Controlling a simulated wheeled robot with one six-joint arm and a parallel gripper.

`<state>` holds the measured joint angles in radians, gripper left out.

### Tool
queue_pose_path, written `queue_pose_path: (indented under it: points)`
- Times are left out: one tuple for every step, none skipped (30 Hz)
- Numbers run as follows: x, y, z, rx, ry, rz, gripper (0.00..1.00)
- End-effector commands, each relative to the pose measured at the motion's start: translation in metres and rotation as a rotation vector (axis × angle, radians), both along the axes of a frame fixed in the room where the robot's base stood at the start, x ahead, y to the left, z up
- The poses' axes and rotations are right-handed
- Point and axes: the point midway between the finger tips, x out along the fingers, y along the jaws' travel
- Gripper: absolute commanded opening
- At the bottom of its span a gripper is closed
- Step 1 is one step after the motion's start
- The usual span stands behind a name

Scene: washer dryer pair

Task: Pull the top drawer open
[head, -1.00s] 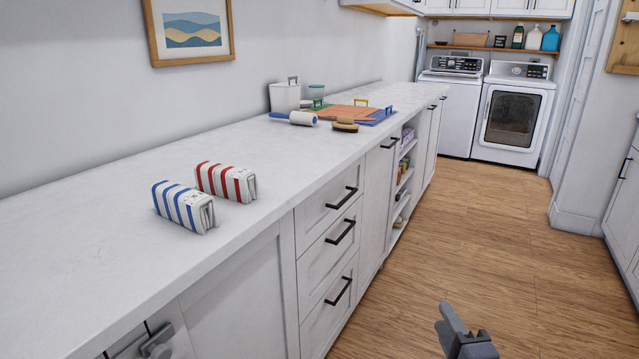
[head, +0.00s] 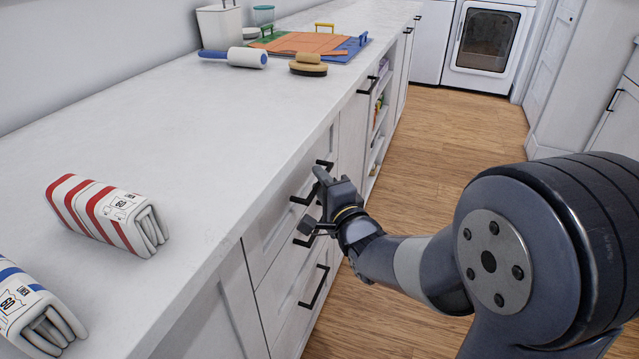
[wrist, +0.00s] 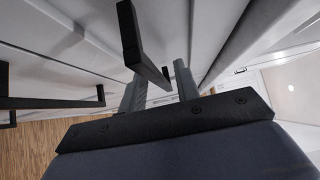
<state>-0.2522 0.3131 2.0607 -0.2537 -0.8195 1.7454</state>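The top drawer (head: 272,228) is a white panel under the counter, and it looks shut and flush with the cabinet. Its black bar handle (head: 300,199) is partly hidden behind my gripper (head: 313,200) in the head view. My gripper is open at this handle, one finger higher and one lower. In the wrist view the black handle (wrist: 143,45) reaches down between the two spread fingers of my gripper (wrist: 160,88). I cannot tell whether either finger touches it.
The middle drawer handle (head: 303,241) and bottom drawer handle (head: 314,290) are just below. The white countertop (head: 200,140) holds a red-striped bundle (head: 105,215), a blue-striped bundle (head: 35,310), a lint roller (head: 240,57) and a brush (head: 308,66). Wooden floor (head: 440,150) is clear to the right.

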Motion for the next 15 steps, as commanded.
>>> queue_pose_path:
  points:
    - [0.0029,0.0017,-0.0006,0.000,0.000,0.001,0.31]
    - [0.0041,0.0023,-0.0003,0.000,0.000,0.001,0.31]
    - [0.0052,0.0028,-0.0002,0.000,0.000,0.000,0.31]
    - [0.0058,0.0030,-0.0001,0.000,0.000,0.000,0.31]
    - [0.0061,0.0032,-0.0001,0.000,0.001,0.000,0.31]
    - [0.0063,0.0033,0.0000,0.000,0.001,0.000,0.31]
    - [0.0063,0.0032,0.0000,0.000,0.001,0.000,0.31]
    - [0.0063,0.0031,0.0001,0.000,0.001,0.000,0.31]
    - [0.0063,0.0031,0.0001,0.000,0.001,0.000,0.31]
    - [0.0062,0.0031,0.0001,0.000,0.001,0.000,0.31]
    - [0.0062,0.0031,0.0001,0.000,0.001,0.000,0.31]
    - [0.0062,0.0031,0.0001,0.000,0.001,0.000,0.29]
    - [0.0061,0.0031,0.0001,0.000,0.000,0.000,0.26]
    - [0.0061,0.0030,0.0001,0.000,0.000,0.000,0.24]
    - [0.0061,0.0030,0.0001,0.000,0.000,0.000,0.21]
